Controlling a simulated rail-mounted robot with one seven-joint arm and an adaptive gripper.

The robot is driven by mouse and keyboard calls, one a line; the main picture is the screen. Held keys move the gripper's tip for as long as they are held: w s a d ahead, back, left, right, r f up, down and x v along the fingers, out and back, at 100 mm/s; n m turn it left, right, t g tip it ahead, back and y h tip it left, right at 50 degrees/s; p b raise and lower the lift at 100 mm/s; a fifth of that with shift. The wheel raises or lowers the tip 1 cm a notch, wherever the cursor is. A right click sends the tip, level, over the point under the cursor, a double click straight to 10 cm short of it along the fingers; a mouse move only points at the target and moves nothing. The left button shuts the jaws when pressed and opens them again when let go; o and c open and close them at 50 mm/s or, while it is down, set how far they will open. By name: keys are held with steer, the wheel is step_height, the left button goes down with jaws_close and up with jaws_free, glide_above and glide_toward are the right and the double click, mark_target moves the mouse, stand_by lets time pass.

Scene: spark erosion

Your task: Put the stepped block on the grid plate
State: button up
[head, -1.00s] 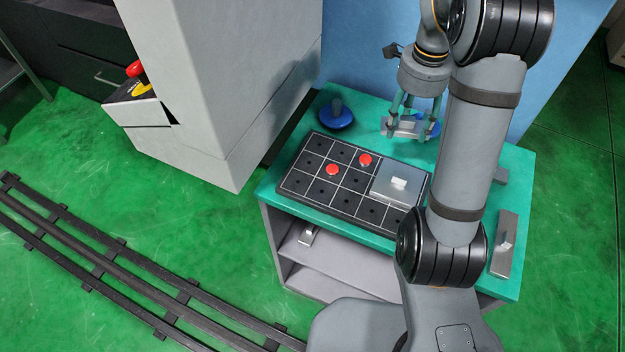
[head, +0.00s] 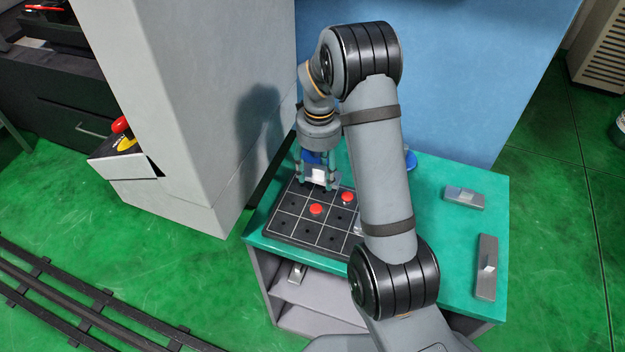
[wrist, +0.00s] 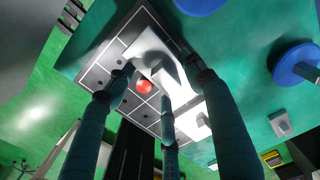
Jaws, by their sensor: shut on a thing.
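My gripper (head: 318,184) is shut on a pale grey block (head: 319,174), seemingly the stepped block, above the far left part of the black grid plate (head: 283,226). In the wrist view the block (wrist: 158,55) sits between the fingers, with the plate (wrist: 108,62) beyond it. I cannot tell whether the block touches the plate. Two red discs (head: 316,209) (head: 347,198) sit on the plate, near the gripper. A silver block on the plate is mostly hidden behind my arm in the head view; it shows in the wrist view (wrist: 192,122).
The plate lies on a teal table (head: 440,240). Two grey blocks with raised parts (head: 464,199) (head: 487,270) lie on the right. A blue knob (head: 410,160) stands behind my arm; another blue piece (head: 312,157) is behind the gripper. A grey cabinet (head: 190,120) stands left.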

mark_target(311, 175)
steer(key=shift+w+a+f, duration=0.2)
steer(key=shift+a+f, duration=0.25)
steer(key=shift+a, duration=0.35)
steer(key=shift+a+f, duration=0.1)
steer(key=shift+f, duration=0.15)
step_height(311, 175, down, 3)
steer(key=shift+f+p, duration=0.15)
steer(key=shift+p, duration=0.65)
steer(key=shift+f, duration=0.15)
steer(key=shift+f, duration=0.2)
steer(key=o, duration=1.4)
steer(key=shift+r, duration=0.1)
